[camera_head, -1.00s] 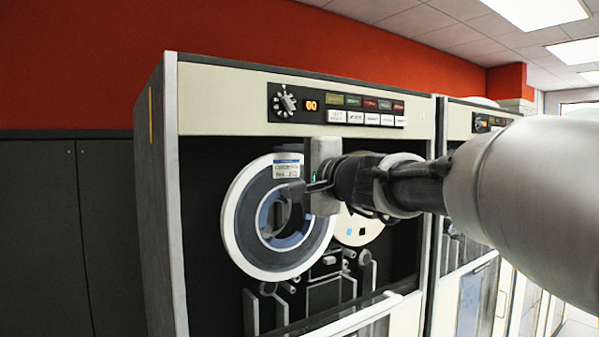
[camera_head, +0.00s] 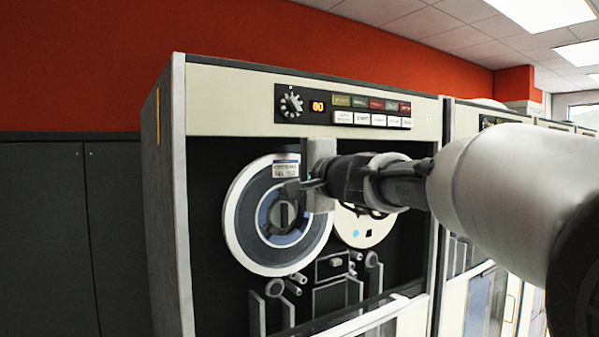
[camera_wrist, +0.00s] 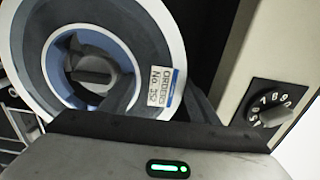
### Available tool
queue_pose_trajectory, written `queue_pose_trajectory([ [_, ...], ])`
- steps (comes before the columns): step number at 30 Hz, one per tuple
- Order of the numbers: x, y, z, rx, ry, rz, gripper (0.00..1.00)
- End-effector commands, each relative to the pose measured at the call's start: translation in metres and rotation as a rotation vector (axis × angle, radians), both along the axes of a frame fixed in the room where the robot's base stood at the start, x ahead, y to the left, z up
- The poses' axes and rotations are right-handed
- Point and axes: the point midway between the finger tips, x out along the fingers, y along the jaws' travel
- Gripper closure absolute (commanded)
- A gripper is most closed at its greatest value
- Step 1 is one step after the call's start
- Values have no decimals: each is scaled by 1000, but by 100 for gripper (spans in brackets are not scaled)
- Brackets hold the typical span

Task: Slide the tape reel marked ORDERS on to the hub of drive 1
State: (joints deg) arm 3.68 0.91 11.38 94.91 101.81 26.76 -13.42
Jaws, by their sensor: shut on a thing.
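The tape reel (camera_head: 240,243) has a white rim, grey tape and a blue inner ring. Its label (camera_wrist: 160,87) reads ORDERS in the wrist view. My gripper (camera_head: 298,188) is shut on the reel at its upper right edge. The reel stands upright at the left reel position of the tape drive (camera_head: 240,98). The dark hub (camera_head: 285,214) shows through the reel's central hole, and also in the wrist view (camera_wrist: 92,70). I cannot tell how far the hub reaches into the hole. My wrist hides part of the drive face.
A second, pale reel (camera_head: 362,228) sits behind my wrist on the right. Tape guides and rollers (camera_head: 335,265) lie below. The control panel (camera_head: 343,107) with a dial is above. Dark cabinets (camera_head: 45,230) stand at left, and more drives at right.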

Motion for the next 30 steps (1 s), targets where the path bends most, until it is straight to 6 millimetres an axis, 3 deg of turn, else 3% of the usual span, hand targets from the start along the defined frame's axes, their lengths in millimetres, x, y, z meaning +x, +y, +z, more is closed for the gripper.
queue_pose_trajectory([
  [29,26,19,2,2,-3,2,85],
  [30,25,18,2,2,-3,2,38],
])
